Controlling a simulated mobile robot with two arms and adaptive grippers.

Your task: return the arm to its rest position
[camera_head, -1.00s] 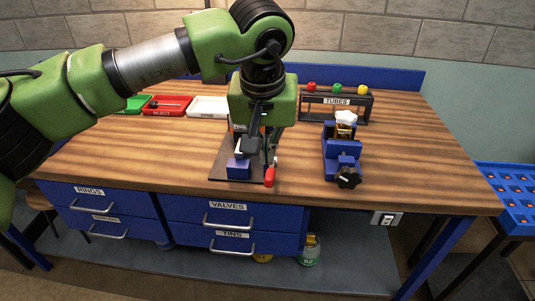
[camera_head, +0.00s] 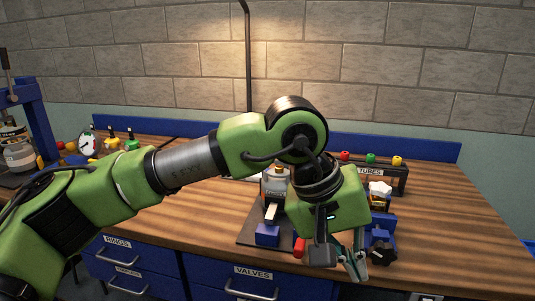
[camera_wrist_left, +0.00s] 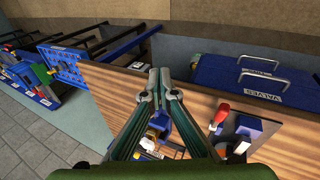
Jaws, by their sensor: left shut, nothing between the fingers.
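My left arm, green with a grey sleeve, reaches in from the left in the head view. Its gripper (camera_head: 358,272) points down in front of the bench's front part and is shut and empty. In the left wrist view the two fingers meet at their tips (camera_wrist_left: 158,75), with nothing between them. The gripper partly covers the blue vise with a black knob (camera_head: 381,252) in the head view. A fixture with a blue block (camera_head: 267,234) and a red handle (camera_head: 299,247) is just left of the gripper. My right gripper is not in view.
The wooden bench (camera_head: 455,220) has free room at the right. A rack labelled TUBES (camera_head: 402,178) stands behind the vise. A gauge (camera_head: 88,143) and a blue press frame (camera_head: 35,120) are at the left. Blue drawers (camera_head: 250,275) are below.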

